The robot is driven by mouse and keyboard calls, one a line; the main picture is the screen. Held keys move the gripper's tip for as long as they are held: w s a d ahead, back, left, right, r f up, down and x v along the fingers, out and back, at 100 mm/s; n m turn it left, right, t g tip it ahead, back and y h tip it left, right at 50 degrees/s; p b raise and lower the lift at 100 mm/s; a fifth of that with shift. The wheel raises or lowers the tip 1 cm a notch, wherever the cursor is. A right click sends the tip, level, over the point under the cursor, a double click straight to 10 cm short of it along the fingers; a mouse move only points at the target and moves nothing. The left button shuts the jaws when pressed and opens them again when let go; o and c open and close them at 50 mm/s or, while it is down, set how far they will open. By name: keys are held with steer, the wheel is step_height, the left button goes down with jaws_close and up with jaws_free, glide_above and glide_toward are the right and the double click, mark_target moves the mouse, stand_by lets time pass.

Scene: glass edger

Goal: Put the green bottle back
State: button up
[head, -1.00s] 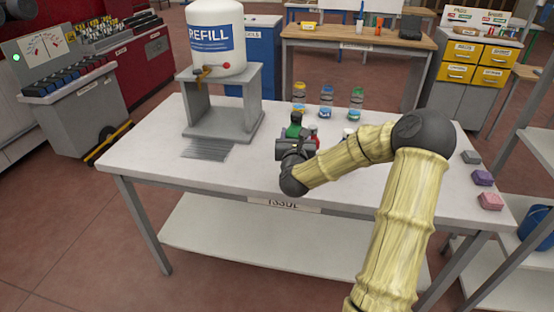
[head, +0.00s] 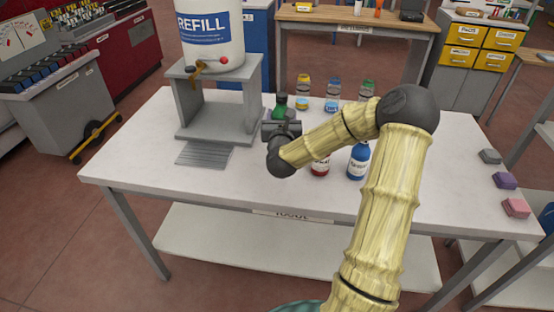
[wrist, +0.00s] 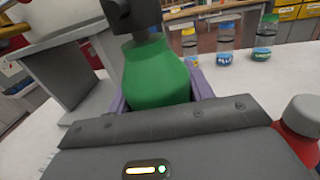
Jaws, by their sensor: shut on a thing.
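The green bottle (head: 280,106) has a dark cap and stands upright in my gripper (head: 281,125), just right of the grey refill stand. In the wrist view the green bottle (wrist: 155,75) fills the space between the purple-lined fingers of my gripper (wrist: 158,100), which is shut on it. Its lower part is hidden by the gripper, so I cannot tell whether its base touches the table (head: 230,185). A red bottle (head: 320,167) and a blue bottle (head: 358,160) stand on the table to its right, partly behind my arm.
The grey stand (head: 185,115) holds a white refill tank (head: 212,45) with a tap; a ridged grate (head: 204,153) lies before it. Jars with yellow (head: 303,90), blue (head: 333,92) and green (head: 368,92) lids stand at the back. Coloured blocks (head: 505,180) lie at the right edge.

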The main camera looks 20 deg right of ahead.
steer(key=shift+w, duration=0.25)
steer(key=shift+s+d, duration=0.2)
steer(key=shift+s, duration=0.25)
steer(key=shift+s+f, duration=0.1)
steer(key=shift+f, duration=0.15)
steer(key=f, duration=0.5)
steer(key=shift+w+f, duration=0.2)
steer(key=shift+f, duration=0.1)
steer(key=shift+a+f, duration=0.1)
steer(key=shift+f, duration=1.75)
